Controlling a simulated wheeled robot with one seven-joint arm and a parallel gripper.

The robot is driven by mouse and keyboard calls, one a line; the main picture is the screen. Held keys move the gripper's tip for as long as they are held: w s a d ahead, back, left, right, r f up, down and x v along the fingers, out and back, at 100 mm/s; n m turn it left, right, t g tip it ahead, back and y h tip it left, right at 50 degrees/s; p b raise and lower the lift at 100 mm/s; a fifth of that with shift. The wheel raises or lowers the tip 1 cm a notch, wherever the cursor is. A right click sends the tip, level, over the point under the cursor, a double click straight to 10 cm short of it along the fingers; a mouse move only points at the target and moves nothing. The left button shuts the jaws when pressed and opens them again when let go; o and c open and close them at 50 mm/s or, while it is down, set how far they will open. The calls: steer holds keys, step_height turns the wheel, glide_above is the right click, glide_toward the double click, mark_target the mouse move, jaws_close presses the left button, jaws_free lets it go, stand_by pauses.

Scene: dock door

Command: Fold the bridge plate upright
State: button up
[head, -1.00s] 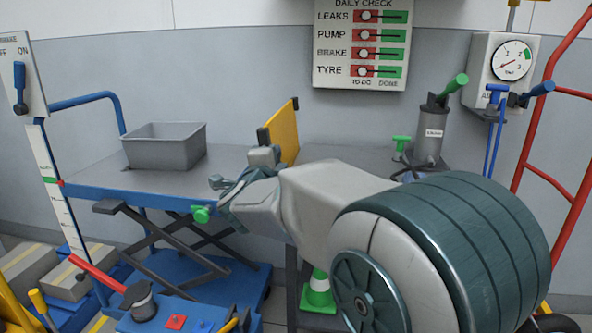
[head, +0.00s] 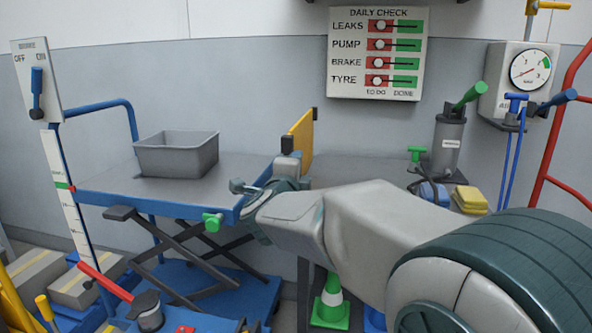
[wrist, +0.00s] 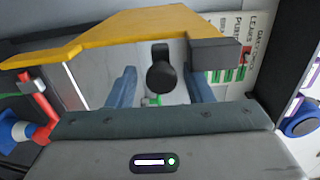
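The yellow bridge plate (head: 303,140) stands upright, or nearly so, at the right end of the blue-edged lift table (head: 110,200). In the wrist view the plate (wrist: 120,28) crosses the top of the picture, with a dark round knob (wrist: 161,76) and a grey block (wrist: 215,54) in front of it. My gripper (head: 268,188) is at the table's right corner, just below and left of the plate. In the wrist view its two blue fingers (wrist: 163,88) are apart, with the knob seen between them. I cannot tell whether they touch anything.
A grey bin (head: 177,155) sits on the table. A green knob (head: 212,222) is on the table's front edge. A cylinder with a green handle (head: 447,145) and yellow sponges (head: 470,198) stand behind my arm. A green cone (head: 331,305) is below it.

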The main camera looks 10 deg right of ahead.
steer(key=p+v, duration=0.3)
steer(key=v, duration=1)
steer(key=shift+s+a, duration=0.2)
steer(key=shift+s, duration=0.2)
